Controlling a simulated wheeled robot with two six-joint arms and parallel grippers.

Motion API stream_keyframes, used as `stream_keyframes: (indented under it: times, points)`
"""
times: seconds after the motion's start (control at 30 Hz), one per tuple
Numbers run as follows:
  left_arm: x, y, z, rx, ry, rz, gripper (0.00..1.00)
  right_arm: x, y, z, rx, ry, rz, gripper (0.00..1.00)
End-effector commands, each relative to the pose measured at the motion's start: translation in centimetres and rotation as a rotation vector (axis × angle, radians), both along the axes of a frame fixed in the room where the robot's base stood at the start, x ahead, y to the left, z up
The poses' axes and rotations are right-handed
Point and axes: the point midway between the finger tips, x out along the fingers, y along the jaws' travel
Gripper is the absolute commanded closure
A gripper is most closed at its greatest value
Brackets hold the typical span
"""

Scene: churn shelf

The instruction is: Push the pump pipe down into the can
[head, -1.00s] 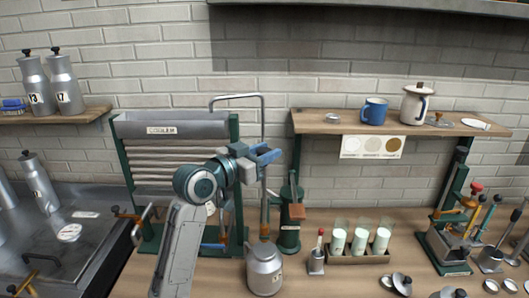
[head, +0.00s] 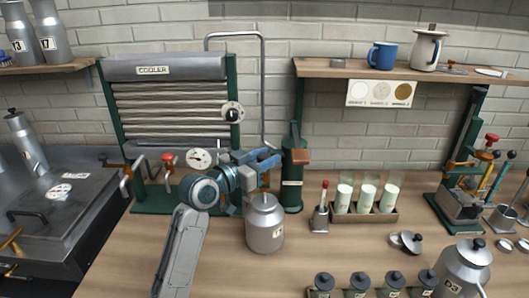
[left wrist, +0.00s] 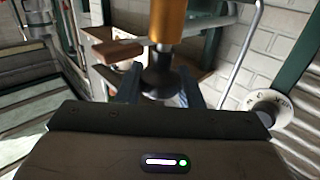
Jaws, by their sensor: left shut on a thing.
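A grey metal can (head: 264,230) stands upright on the wooden counter, in the middle of the head view. My left gripper (head: 268,160) is just above the can's top. In the left wrist view, my left gripper (left wrist: 160,88) is shut on the dark collar of the pump pipe (left wrist: 167,25), which has a brass-coloured section. My fingers and wrist hide most of the pump pipe in the head view, so I cannot tell exactly how deep it sits in the can. My right gripper is not in view.
A slatted cooler (head: 165,110) and a bent metal tube (head: 262,90) stand behind. A green device (head: 292,180) with a wooden handle is close right of the can. A rack of milk glasses (head: 365,216) and several small lidded pots are farther right.

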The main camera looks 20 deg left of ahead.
Motion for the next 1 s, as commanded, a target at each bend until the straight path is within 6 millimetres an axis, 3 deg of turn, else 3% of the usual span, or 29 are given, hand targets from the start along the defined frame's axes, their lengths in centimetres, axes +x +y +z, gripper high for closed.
stream_keyframes:
  times: [0.1,0.5,0.53,0.6,1.0]
  points:
    - [0.00,0.00,-0.99,0.000,0.001,0.000,1.00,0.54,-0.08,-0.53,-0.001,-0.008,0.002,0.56]
    - [-0.01,-0.02,-1.37,0.001,0.008,-0.001,1.00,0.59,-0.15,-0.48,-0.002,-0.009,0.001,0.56]
    - [0.00,-0.01,-1.39,0.001,0.008,-0.001,0.61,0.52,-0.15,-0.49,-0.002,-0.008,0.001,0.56]
    - [-0.01,-0.02,-1.36,0.001,0.008,-0.001,0.47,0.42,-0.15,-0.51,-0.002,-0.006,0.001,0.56]
    - [-0.49,0.32,-1.20,0.002,0.001,0.001,0.46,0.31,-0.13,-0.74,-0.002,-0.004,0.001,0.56]
